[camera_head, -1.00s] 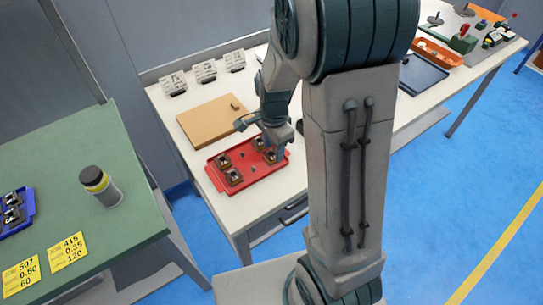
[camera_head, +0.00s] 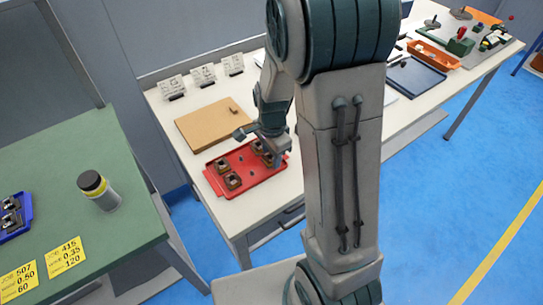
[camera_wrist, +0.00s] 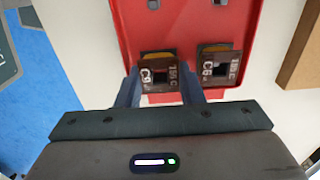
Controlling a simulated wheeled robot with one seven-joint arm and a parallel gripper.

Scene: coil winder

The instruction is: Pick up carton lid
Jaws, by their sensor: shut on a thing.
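The carton lid (camera_head: 212,124) is a flat tan slab with a small brown knob near its far right side, lying on the white table behind the red tray. Its edge also shows at the right of the wrist view (camera_wrist: 302,52). My gripper (camera_head: 272,160) is over the right end of the red tray, apart from the lid. In the wrist view my gripper (camera_wrist: 160,88) has its fingers on either side of a brown block marked C9 (camera_wrist: 160,76), shut on it. Whether the block is lifted off the tray is unclear.
The red tray (camera_head: 209,178) holds several brown blocks; one marked C6 (camera_wrist: 218,68) stands beside the held one. Sign holders (camera_head: 204,76) line the table's back. A green table (camera_head: 110,140) with a black and yellow canister (camera_head: 98,188) is at left.

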